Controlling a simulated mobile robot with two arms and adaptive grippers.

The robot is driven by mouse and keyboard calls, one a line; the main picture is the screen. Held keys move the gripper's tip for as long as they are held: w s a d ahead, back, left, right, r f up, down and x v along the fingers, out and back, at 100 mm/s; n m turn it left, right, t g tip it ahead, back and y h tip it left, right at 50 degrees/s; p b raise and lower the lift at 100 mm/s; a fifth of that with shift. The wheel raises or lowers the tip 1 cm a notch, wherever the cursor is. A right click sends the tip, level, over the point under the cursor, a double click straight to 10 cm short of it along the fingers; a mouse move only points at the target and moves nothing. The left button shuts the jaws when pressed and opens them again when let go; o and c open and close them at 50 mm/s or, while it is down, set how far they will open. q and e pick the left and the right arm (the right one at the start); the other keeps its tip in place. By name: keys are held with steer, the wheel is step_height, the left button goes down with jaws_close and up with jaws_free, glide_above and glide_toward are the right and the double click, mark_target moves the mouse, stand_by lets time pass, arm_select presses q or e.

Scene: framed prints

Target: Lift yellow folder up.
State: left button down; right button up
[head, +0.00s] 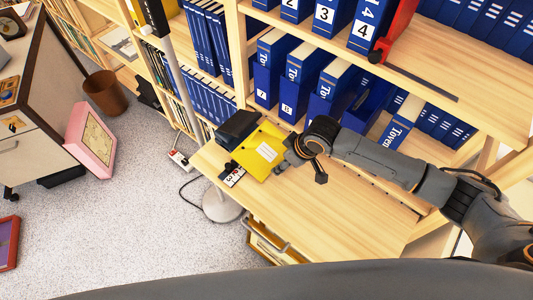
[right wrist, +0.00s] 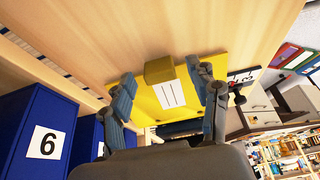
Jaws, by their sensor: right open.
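The yellow folder (head: 258,148) with a white label lies on the light wooden surface (head: 345,215), at its far left part in the head view. It also shows in the right wrist view (right wrist: 148,104), where a darker yellow block-like part (right wrist: 159,69) stands at its edge. My right gripper (head: 291,153) is at the folder's right side. In the right wrist view the fingers of my right gripper (right wrist: 166,80) are spread, with the folder showing between them. I cannot tell whether a finger touches it. My left gripper is not in view.
A black box (head: 238,128) and a number card (head: 232,176) lie beside the folder. Blue numbered binders (head: 268,70) fill the shelf behind. A lamp base (head: 221,205) stands on the floor at left. The wooden surface right of the folder, below my arm, is clear.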

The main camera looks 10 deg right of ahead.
steer(key=shift+c, duration=0.3)
jaws_close()
steer(key=shift+r, duration=0.1)
steer(key=shift+r, duration=0.5)
step_height(320, 180, up, 2)
steer(key=shift+w+r+b, duration=0.1)
steer(key=shift+r+b, duration=0.05)
steer(key=shift+b, duration=0.15)
steer(key=s+d+b, duration=0.2)
steer(key=s+d, duration=1)
steer(key=s, duration=0.1)
steer(key=shift+d+b, duration=0.3)
steer(key=shift+b, duration=0.05)
steer(key=shift+r, duration=0.15)
